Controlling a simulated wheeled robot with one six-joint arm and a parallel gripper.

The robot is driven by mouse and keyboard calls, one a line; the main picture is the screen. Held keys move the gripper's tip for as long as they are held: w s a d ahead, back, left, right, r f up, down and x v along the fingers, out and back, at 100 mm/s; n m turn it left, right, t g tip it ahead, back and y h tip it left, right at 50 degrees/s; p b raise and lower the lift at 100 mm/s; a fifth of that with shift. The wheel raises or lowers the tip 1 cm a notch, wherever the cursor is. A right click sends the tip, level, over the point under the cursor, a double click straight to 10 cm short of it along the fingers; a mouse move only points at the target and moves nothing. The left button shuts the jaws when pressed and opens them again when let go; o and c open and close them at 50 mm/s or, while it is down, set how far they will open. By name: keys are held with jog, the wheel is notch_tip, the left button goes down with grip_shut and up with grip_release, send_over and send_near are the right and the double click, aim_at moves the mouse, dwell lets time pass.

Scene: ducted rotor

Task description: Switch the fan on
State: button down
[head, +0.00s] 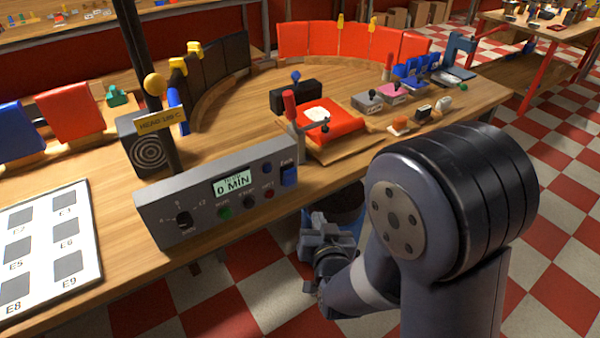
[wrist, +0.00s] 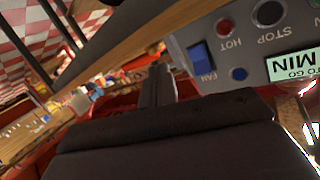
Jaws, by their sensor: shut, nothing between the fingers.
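A grey control box (head: 216,193) stands at the table's front edge. Its blue rocker switch (head: 289,176), labelled FAN, is at the right end of the front face. The same blue switch shows in the wrist view (wrist: 201,57); I cannot tell which way it is set. My gripper (head: 316,226) is shut and empty, below and to the right of the switch, apart from it. In the wrist view the closed fingers (wrist: 158,82) lie beside the box, left of the switch.
The box also carries a display (head: 232,184) reading 0 MIN, a green button (head: 225,213), a black STOP button (wrist: 268,12) and a red HOT button (wrist: 225,26). A dark post (head: 150,60) rises behind the box.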

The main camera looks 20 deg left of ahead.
aim_at(293, 175)
jog(key=w+a+r+p, duration=0.3)
jog(key=w+a+p, duration=0.2)
jog(key=a, duration=0.1)
jog(key=shift+r, duration=0.35)
dwell(0.3)
jog(key=shift+w+a, duration=0.1)
dwell(1.8)
jog(key=shift+w+a+r, duration=0.2)
jog(key=shift+a, duration=0.05)
jog(key=shift+w+a+r, duration=0.2)
jog(key=shift+w+a, duration=0.1)
jog(key=shift+a, duration=0.05)
dwell(0.8)
dwell(0.4)
jog(key=shift+s+d+f+b, duration=0.4)
jog(key=shift+s+d+b, duration=0.2)
jog(key=shift+b, duration=0.35)
